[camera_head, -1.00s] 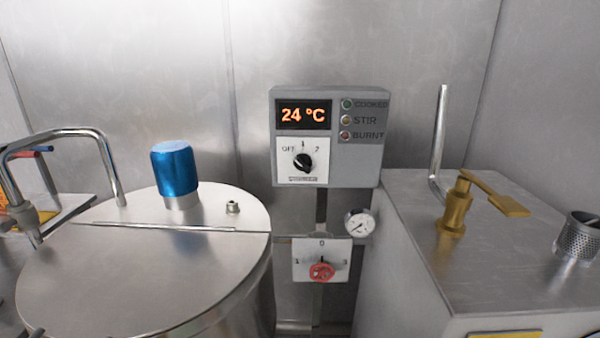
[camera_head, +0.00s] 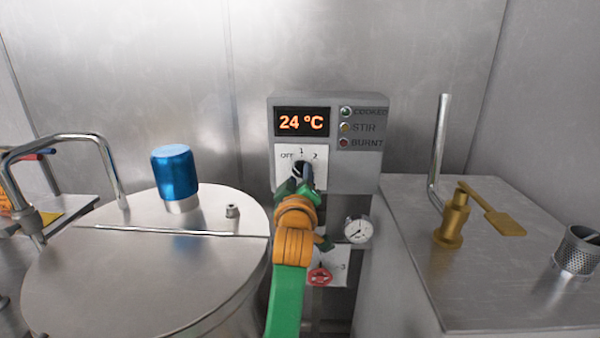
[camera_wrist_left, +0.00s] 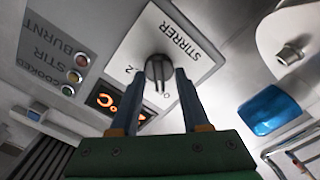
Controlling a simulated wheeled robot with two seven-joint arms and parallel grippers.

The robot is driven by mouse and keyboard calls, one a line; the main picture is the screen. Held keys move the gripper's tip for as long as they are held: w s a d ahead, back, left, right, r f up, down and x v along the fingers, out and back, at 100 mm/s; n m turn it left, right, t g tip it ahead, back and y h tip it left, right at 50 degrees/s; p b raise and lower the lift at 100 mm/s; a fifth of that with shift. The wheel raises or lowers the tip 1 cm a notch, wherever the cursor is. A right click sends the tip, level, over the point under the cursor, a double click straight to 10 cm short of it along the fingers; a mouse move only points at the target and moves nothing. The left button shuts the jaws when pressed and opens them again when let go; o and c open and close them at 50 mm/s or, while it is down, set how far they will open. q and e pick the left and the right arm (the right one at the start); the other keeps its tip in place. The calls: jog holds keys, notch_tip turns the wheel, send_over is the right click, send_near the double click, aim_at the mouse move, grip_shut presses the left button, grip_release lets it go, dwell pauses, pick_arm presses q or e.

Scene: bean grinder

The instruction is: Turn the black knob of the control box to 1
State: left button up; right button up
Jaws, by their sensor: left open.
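The grey control box (camera_head: 357,178) hangs on the back wall, with an orange 24 °C display and a white dial plate (camera_head: 318,181) marked OFF, 1, 2. The black knob (camera_wrist_left: 158,68) shows in the left wrist view, on the plate labelled STIRRER. My left gripper (camera_head: 297,182) is in front of this plate in the head view and hides most of the knob. Its fingers (camera_wrist_left: 160,86) are open, one on each side of the knob, with their tips close to it. My right gripper is not in view.
Below the box are a pressure gauge (camera_head: 358,229) and a red knob (camera_head: 319,277) on a second plate, partly behind my left arm. A lidded kettle (camera_head: 140,265) with a blue cap (camera_head: 175,172) stands left. A metal cabinet (camera_head: 490,290) with a brass lever (camera_head: 455,216) stands right.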

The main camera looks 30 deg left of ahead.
pick_arm(q)
jog(key=shift+d, duration=0.1)
jog(key=shift+c, duration=0.7)
grip_shut()
jog(key=shift+m, duration=0.3)
jog(key=m+p, duration=0.3)
jog(key=m, duration=0.1)
jog(key=shift+r, duration=0.15)
jog(key=shift+m+p, duration=1.05)
jog(key=shift+m, duration=1.05)
jog(key=shift+o, duration=0.7)
grip_release()
